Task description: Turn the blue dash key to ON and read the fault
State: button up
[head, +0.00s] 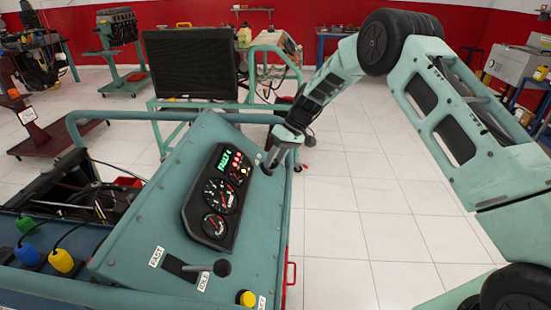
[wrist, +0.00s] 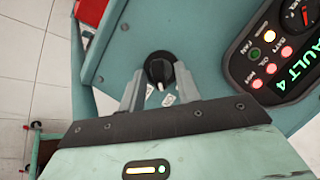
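The sloped teal dash panel (head: 160,215) carries a black gauge cluster (head: 190,205). Its green display (head: 224,160) is lit and reads FAULT 4, also in the wrist view (wrist: 294,79). A round black switch (wrist: 158,66) with a pale pointer is on the panel in the wrist view; the pointer faces down toward my gripper. I see no blue on it. My gripper (wrist: 160,86) is open, with one finger on each side of the switch and gaps between. In the head view my gripper (head: 268,166) is at the panel's upper right and hides the switch.
A throttle lever (head: 221,268) between FAST and IDLE labels and a yellow button (head: 246,298) are lower on the panel. Orange and red lamps (wrist: 287,52) glow beside the display. Blue and yellow capped connectors (head: 61,261) are at left. The tiled floor (head: 350,225) at right is clear.

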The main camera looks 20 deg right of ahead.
jog(key=b+v, duration=0.2)
jog(key=v, duration=1.5)
jog(key=shift+r, duration=0.15)
jog(key=s+a+r+n+g+h, duration=0.1)
jog(key=s+a+r+h, duration=0.15)
jog(key=s+a, duration=1.75)
jog(key=s+d+f+h, duration=0.1)
jog(key=s+d+f, duration=0.1)
jog(key=s, duration=1)
jog(key=s+d+f+n+t+h, duration=0.1)
jog(key=s+d+f+h, duration=0.1)
jog(key=s, duration=1.1)
jog(key=shift+f, duration=0.65)
